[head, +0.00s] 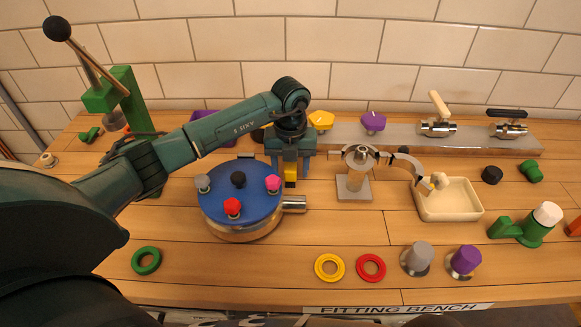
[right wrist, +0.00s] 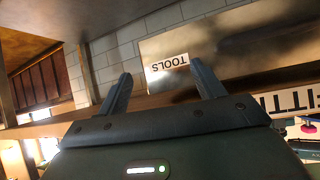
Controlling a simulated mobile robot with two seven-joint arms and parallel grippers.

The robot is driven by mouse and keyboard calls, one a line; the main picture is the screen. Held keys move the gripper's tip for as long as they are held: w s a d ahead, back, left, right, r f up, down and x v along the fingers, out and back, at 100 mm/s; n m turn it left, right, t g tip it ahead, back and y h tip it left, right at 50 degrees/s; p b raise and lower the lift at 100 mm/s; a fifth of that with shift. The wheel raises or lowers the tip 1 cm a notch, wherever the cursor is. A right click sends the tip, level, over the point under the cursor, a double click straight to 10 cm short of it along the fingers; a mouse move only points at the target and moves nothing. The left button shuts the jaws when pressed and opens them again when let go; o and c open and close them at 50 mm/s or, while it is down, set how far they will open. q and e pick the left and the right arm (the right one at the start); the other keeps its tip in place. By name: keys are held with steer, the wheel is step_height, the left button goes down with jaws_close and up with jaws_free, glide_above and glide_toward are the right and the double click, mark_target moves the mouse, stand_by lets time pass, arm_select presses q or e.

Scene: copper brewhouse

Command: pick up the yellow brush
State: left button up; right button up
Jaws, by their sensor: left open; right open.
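A small yellow piece (head: 290,173) shows below my left gripper in the head view, between its two fingers. It looks like part of the yellow brush, but the gripper hides most of it. My left gripper (head: 290,168) points down over the bench, just right of the blue-topped round pot. It is open, and I cannot tell whether its fingers touch the yellow piece. My right gripper (right wrist: 162,86) is open and empty in the right wrist view. It is away from the bench top, facing a panel with a TOOLS label (right wrist: 170,65).
The blue-lidded pot (head: 240,204) with several knobs stands close left, its metal spout (head: 294,204) near the gripper. A clamp stand (head: 354,188) and cream tray (head: 449,204) are right. A yellow knob (head: 321,120) is behind. The front centre holds a yellow ring (head: 318,268).

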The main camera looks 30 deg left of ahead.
arm_select(q)
steer(key=shift+f, duration=0.3)
steer(key=shift+c, duration=0.4)
steer(key=c, duration=1)
step_height(320, 180, up, 10)
steer(key=shift+r+b, duration=0.1)
steer(key=shift+b, duration=0.65)
steer(key=o, duration=0.5)
steer(key=c, duration=0.4)
